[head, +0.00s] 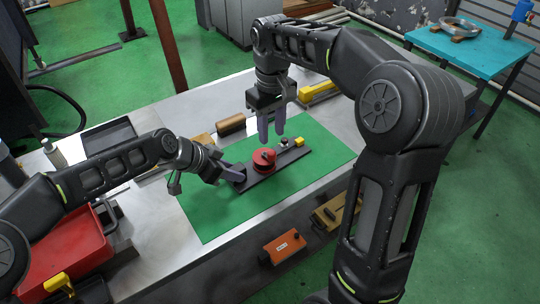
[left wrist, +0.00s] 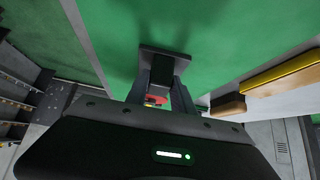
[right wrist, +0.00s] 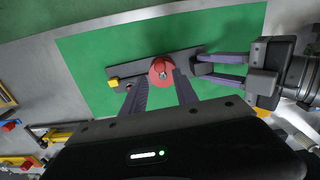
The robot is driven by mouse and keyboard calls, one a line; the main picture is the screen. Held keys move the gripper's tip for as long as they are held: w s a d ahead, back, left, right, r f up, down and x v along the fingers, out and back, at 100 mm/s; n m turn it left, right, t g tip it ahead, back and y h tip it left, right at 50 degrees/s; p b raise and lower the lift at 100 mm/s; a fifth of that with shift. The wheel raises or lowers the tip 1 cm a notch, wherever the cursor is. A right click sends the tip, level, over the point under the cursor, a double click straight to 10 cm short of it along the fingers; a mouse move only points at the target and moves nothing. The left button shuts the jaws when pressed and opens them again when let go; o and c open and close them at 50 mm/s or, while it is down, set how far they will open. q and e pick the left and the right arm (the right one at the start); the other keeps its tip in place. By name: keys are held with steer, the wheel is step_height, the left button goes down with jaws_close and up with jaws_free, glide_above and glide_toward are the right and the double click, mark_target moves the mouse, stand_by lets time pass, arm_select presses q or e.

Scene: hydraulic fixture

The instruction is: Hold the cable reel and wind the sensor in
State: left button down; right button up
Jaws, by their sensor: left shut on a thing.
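The cable reel is a red drum (head: 264,158) on a long dark base bar (head: 270,172) lying on the green mat (head: 215,217). The drum also shows in the right wrist view (right wrist: 161,75), with a small knob on its top. My left gripper (head: 233,174) is shut on the dark block (left wrist: 160,54) at the near-left end of the base. My right gripper (head: 272,132) points down above the drum, its fingers apart and empty. A small pale-topped piece (head: 284,142) stands beside the drum, near a yellow block (head: 299,141) at the bar's far end; I cannot tell whether it is the sensor.
A red tray (head: 75,255) is at the left, and an orange box (head: 283,246) sits below the front edge. The mat around the base is clear.

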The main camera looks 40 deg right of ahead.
mark_target(272, 152)
steer(key=shift+f, duration=0.1)
steer(key=shift+f, duration=3.45)
steer(key=n, duration=0.3)
steer(key=shift+n, duration=0.4)
steer(key=n, duration=1)
jaws_close()
